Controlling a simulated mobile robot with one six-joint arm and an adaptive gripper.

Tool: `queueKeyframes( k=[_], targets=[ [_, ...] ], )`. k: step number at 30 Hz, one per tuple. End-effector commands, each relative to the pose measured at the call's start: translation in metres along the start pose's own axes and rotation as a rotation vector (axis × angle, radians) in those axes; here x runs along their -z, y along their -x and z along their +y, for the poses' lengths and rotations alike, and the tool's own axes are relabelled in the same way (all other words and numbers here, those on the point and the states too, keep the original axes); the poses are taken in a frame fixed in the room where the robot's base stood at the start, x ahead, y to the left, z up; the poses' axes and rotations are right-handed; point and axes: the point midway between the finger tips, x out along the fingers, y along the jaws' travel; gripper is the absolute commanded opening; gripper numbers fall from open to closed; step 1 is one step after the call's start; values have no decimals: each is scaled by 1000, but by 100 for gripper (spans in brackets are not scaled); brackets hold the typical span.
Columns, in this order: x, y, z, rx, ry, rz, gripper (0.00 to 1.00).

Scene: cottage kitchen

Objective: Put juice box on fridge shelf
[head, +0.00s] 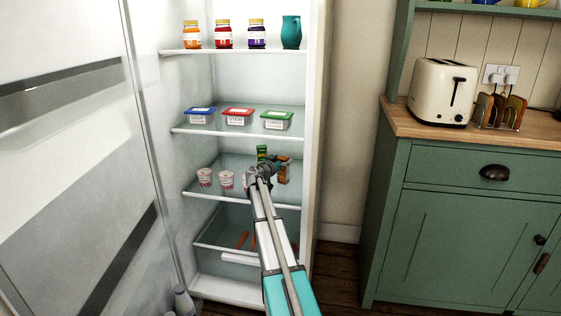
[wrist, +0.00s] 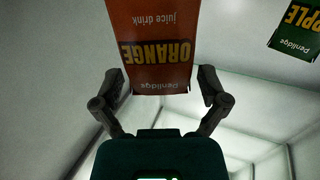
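The orange juice box (head: 284,171) is on or just above the lower middle fridge shelf (head: 240,198), partly hidden behind my gripper (head: 262,170) in the head view. In the wrist view the juice box (wrist: 158,50) shows its upside-down ORANGE label. The fingers of my gripper (wrist: 160,88) are spread to both sides of it, with a visible gap at the right finger. The box's base contact with the shelf is not clearly visible.
A green apple juice box (head: 262,152) stands close by and shows at the wrist view's upper right (wrist: 300,28). Two yogurt cups (head: 205,177) sit at the shelf's left. Lidded tubs (head: 238,117) and jars (head: 223,35) fill shelves above. The fridge door (head: 70,150) stands open left.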

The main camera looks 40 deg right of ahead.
Motion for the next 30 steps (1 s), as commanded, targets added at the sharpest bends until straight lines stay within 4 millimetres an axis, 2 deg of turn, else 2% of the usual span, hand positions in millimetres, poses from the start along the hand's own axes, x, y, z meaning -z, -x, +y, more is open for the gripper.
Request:
queueKeyframes(
  k=[17, 23, 30],
  targets=[
    [4, 1, 1, 0, 0, 0, 100],
    [2, 23, 1, 0, 0, 0, 100],
    [2, 62, 2, 1, 0, 0, 100]
  ],
)
